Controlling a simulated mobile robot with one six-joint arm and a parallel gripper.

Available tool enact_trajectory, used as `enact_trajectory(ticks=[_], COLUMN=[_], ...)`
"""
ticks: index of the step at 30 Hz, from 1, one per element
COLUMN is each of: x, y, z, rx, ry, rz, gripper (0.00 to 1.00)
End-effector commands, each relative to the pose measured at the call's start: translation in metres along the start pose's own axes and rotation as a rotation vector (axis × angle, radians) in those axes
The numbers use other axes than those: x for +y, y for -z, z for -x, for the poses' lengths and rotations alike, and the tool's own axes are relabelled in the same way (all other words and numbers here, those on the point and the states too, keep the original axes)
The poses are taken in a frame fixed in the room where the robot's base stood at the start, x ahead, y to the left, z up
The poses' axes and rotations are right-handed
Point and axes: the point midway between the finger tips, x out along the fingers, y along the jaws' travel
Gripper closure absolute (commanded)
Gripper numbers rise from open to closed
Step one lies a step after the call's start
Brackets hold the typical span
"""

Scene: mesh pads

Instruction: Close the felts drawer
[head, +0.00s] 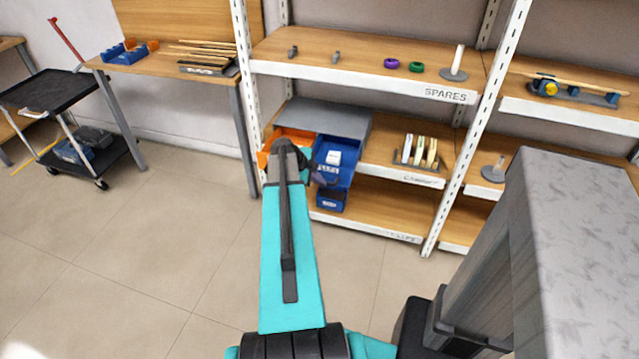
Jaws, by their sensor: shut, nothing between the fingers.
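A grey drawer cabinet (335,117) stands on the middle shelf. A blue drawer (347,176) sticks out of its front on the right, open, with a white block (334,157) inside. Its front label is too small to read surely, so I cannot confirm it is the felts drawer. An orange drawer (263,160) shows at the left of the cabinet, partly hidden by my arm. My gripper (318,179) shows only as a small dark part beyond my arm's end, at the left side of the blue drawer. It is shut and empty; whether it touches the drawer is unclear.
A blue bin (331,200) sits on the lower shelf below the open drawer. A holder with several upright pale pieces (418,152) stands right of the cabinet. A white rack post (246,90) rises at the left. The floor in front is clear.

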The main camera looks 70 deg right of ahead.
Motion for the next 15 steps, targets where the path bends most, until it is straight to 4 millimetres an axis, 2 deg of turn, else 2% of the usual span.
enact_trajectory(ticks=[8, 15], x=[-0.031, -0.067], y=[-0.002, -0.003], z=[-0.017, -0.034], rx=[0.001, 0.001], ry=[0.001, 0.001], rz=[-0.003, -0.002], gripper=[1.0, 1.0])
